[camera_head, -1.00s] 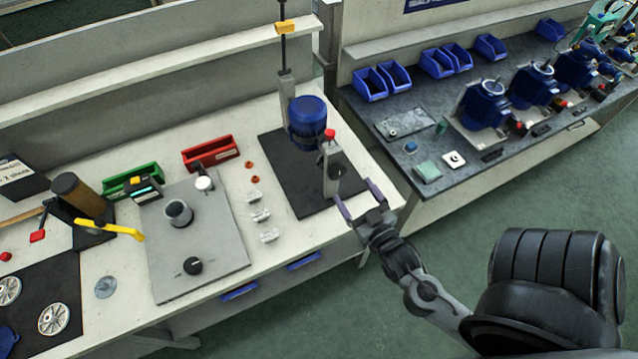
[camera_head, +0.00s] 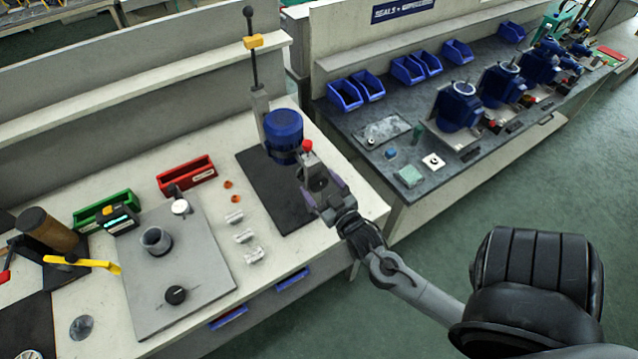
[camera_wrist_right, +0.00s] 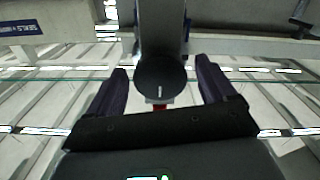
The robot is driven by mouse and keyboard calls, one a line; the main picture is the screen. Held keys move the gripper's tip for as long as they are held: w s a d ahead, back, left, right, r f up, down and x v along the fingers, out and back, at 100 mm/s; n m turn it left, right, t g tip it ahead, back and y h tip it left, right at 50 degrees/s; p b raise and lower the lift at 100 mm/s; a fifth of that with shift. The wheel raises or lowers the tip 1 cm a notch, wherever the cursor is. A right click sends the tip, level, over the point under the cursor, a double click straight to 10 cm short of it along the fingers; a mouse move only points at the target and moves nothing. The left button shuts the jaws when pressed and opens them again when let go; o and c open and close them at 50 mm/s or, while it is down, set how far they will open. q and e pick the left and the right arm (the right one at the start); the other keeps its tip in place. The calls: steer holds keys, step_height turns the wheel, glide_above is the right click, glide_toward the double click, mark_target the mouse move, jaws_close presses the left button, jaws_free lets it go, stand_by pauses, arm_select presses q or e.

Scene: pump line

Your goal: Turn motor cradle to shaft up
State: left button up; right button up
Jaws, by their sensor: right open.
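The motor cradle holds a blue motor (camera_head: 283,131) between two grey uprights on a black mat (camera_head: 262,184). The near upright has a red knob (camera_head: 307,146) on top and a dark round hub lower down. My right gripper (camera_head: 321,191) is open at this near upright, its purple fingers to either side of the hub. In the right wrist view the dark hub (camera_wrist_right: 160,77), with a white mark, sits between the two spread fingers. I cannot tell whether they touch it. My left gripper is not in view.
A grey plate (camera_head: 200,275) with a black knob lies left of the mat. Red (camera_head: 187,174) and green (camera_head: 105,208) bins stand behind it. A second bench (camera_head: 405,190) with more blue motors stands to the right.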

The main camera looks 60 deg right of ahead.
steer(key=shift+w+d, duration=0.2)
steer(key=shift+w, duration=0.2)
steer(key=c, duration=1.5)
steer(key=shift+r+m+p, duration=0.2)
steer(key=shift+m+p, duration=0.7)
steer(key=shift+p, duration=0.25)
steer(key=shift+f+m+p, duration=0.15)
steer(key=shift+m+p, duration=0.15)
steer(key=shift+m, duration=0.2)
steer(key=shift+f, duration=0.1)
